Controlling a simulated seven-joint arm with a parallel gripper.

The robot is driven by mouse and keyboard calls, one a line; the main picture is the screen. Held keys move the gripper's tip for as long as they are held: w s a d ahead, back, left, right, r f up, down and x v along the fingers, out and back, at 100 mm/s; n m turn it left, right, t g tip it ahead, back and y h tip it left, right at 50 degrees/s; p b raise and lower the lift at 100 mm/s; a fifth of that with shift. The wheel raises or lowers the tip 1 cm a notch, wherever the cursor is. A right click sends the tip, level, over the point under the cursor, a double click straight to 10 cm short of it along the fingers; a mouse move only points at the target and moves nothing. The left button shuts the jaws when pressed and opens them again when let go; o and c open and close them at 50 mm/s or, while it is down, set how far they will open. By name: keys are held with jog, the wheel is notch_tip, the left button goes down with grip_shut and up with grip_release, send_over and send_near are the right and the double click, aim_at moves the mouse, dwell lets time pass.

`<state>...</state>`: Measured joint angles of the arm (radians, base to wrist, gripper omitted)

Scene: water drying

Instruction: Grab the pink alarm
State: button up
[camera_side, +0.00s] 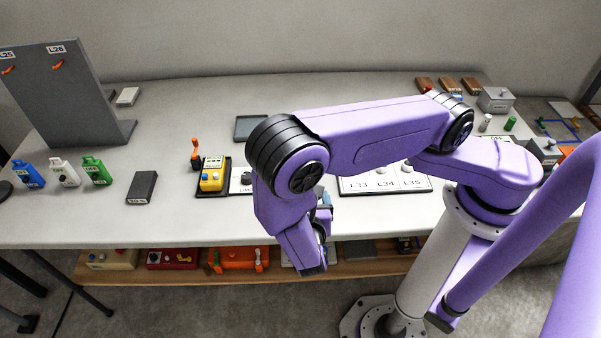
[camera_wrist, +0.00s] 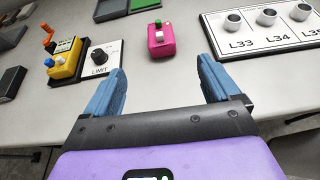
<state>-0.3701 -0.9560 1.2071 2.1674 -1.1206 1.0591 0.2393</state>
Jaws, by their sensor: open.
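The pink alarm (camera_wrist: 161,40) is a small pink box with a green and a white button on top. It stands on the table in the wrist view, beyond and between my fingertips. In the side view it is hidden behind my arm. My gripper (camera_wrist: 160,82) has two blue fingers spread wide apart with nothing between them. The alarm is ahead of the fingers and apart from them. In the side view my gripper is mostly hidden by my wrist, near the table's front edge.
A yellow device (camera_wrist: 66,58) and a LIMIT panel (camera_wrist: 100,60) stand left of the alarm. A white board with grey knobs (camera_wrist: 268,32) lies to its right. A dark tray (camera_side: 251,127) lies farther back. Table is clear around the alarm's front.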

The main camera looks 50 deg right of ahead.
jog(key=shift+f, duration=0.2)
jog(key=x, duration=1.1)
jog(key=shift+r+x, duration=0.15)
jog(key=shift+x, duration=1.45)
jog(key=shift+r+x, duration=0.1)
jog(key=shift+x, duration=1.45)
jog(key=shift+w, duration=0.1)
jog(key=c, duration=1.1)
jog(key=shift+c, duration=0.3)
jog(key=shift+r, duration=0.15)
